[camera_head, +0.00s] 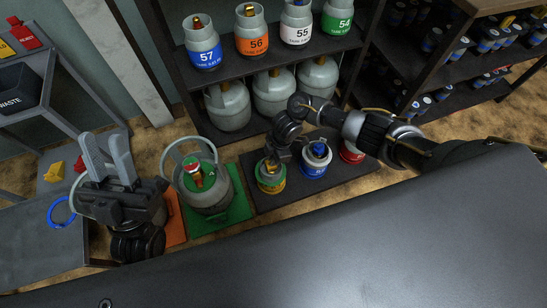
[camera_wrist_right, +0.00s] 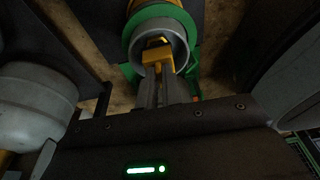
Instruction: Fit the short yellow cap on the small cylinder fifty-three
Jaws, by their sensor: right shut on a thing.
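My right gripper (camera_head: 273,160) is over a small cylinder (camera_head: 271,184) with a green and yellow band, at the left end of a dark mat. I cannot read its number. In the right wrist view the gripper (camera_wrist_right: 160,72) is shut on a short yellow cap (camera_wrist_right: 158,56). The cap is at the open grey collar (camera_wrist_right: 178,42) of the cylinder, over or just inside it; I cannot tell whether it touches the valve. My left gripper (camera_head: 103,150) is at the left, fingers up, apart and empty.
Small cylinders with blue (camera_head: 316,160) and red (camera_head: 351,153) bands stand right of it. A large grey tank (camera_head: 207,190) with a red and green valve stands on a green mat (camera_head: 235,212). Shelves of tanks (camera_head: 205,55) stand behind. A side table (camera_head: 45,245) holds yellow and red caps.

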